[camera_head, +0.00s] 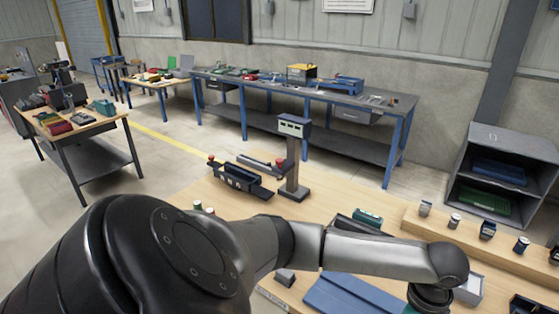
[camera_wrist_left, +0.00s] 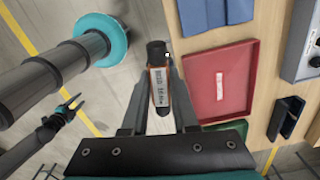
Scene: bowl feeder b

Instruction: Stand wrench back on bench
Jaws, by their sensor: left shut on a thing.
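In the left wrist view, my left gripper (camera_wrist_left: 160,85) is shut on an upended dark-tipped piece with an orange body and a printed label, which I take to be the wrench (camera_wrist_left: 158,77). It is held over the floor beside the bench edge, clear of the wood. In the head view, my left arm crosses the front of the bench (camera_head: 235,205) and hides part of it. Its gripper lies beyond the bottom edge. My right gripper (camera_wrist_left: 74,103) shows small at the left of the wrist view, with its fingers apart and empty.
A red tray (camera_wrist_left: 222,85) and a blue cloth (camera_wrist_left: 215,12) lie on the bench near the held piece. A dark open case (camera_wrist_left: 286,118) lies right of the tray. Small labelled containers (camera_head: 454,221) stand on a raised ledge. A scale-like post (camera_head: 293,160) stands farther back.

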